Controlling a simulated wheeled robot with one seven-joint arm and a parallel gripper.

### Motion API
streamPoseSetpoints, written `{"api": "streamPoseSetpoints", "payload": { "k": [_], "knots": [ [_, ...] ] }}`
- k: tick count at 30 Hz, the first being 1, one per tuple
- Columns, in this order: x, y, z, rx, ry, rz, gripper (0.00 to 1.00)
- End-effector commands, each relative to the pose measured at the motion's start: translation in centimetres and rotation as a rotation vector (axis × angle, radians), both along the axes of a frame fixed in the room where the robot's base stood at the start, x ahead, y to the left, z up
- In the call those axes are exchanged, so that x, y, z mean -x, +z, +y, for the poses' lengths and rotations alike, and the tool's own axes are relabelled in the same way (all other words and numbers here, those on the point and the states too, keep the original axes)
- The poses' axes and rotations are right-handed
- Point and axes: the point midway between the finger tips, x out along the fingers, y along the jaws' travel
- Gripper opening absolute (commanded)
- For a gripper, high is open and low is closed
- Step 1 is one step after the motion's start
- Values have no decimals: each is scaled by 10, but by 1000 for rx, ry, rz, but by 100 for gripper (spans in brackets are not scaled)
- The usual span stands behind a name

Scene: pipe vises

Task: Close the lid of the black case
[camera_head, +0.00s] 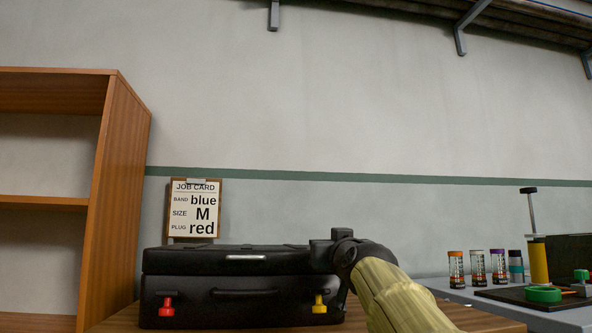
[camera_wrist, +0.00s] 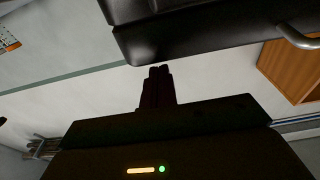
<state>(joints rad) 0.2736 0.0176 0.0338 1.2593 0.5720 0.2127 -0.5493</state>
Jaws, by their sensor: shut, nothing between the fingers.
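The black case (camera_head: 190,298) sits on a wooden surface, with a red latch (camera_head: 167,307) and a yellow latch (camera_head: 319,304) on its front. Its lid (camera_head: 200,262), with a silver handle, lies over the body. It looks down or nearly down; I cannot tell whether it is fully seated. My gripper (camera_head: 330,254) is at the lid's right end, its fingertips not clear there. In the wrist view my gripper (camera_wrist: 158,72) is shut and empty, its tips close to the edge of the black lid (camera_wrist: 190,30); I cannot tell whether they touch.
A job card (camera_head: 196,208) reading blue, M, red is on the wall behind the case. A wooden shelf (camera_head: 125,190) stands at the left.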

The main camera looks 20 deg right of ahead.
Motion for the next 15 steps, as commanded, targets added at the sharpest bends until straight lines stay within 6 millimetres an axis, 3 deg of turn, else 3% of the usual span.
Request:
{"api": "streamPoseSetpoints", "payload": {
  "k": [1, 6, 15],
  "knots": [
    [-7, -16, -2, -4, 4, 35, 0],
    [-7, -17, -2, -4, 3, 37, 0],
    [-6, 0, -1, -2, 4, 31, 0]
  ]
}}
